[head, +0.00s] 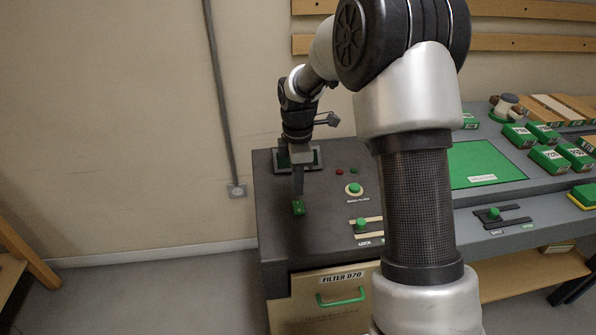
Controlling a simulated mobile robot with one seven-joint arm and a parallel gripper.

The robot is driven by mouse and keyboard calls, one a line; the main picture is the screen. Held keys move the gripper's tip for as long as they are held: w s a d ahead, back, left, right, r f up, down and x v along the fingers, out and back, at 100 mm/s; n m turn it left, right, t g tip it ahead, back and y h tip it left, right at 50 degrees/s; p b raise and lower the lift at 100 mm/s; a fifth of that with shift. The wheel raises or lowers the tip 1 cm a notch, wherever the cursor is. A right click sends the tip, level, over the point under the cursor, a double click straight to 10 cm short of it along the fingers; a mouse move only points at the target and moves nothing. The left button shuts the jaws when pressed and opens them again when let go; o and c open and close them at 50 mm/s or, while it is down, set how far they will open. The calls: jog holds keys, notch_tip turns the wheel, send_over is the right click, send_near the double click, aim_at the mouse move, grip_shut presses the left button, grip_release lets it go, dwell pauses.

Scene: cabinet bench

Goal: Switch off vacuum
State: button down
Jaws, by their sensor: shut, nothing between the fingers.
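My gripper (298,193) points down over the left part of the dark cabinet top (275,215), its fingers shut. A small green switch-like part (298,208) shows right at the fingertips; whether they touch it I cannot tell. No label reading vacuum is legible. Behind the gripper is a dark panel with a green-edged display (317,158), partly hidden by it. To the right are a red light (339,171), a dark green light (353,170) and a round green button (354,188) on a pale ring.
A green slider knob (361,225) marked LOCK sits at the front. Below it is a drawer labelled FILTER 070 with a green handle (341,297). My arm hides the middle; green boxes (548,157) and another slider (494,213) are at right.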

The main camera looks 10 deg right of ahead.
aim_at(299, 206)
jog(key=shift+f, duration=1.6)
jog(key=shift+f, duration=0.15)
jog(key=shift+s, duration=0.1)
jog(key=shift+s+r, duration=0.25)
jog(key=shift+s, duration=0.35)
jog(key=shift+r, duration=0.15)
jog(key=shift+a+r+p, duration=0.1)
jog(key=shift+r+p, duration=0.2)
jog(key=shift+p, duration=0.1)
notch_tip(299, 206, up, 13)
jog(key=p, duration=0.4)
jog(key=shift+s+r, duration=0.1)
jog(key=shift+r, duration=0.05)
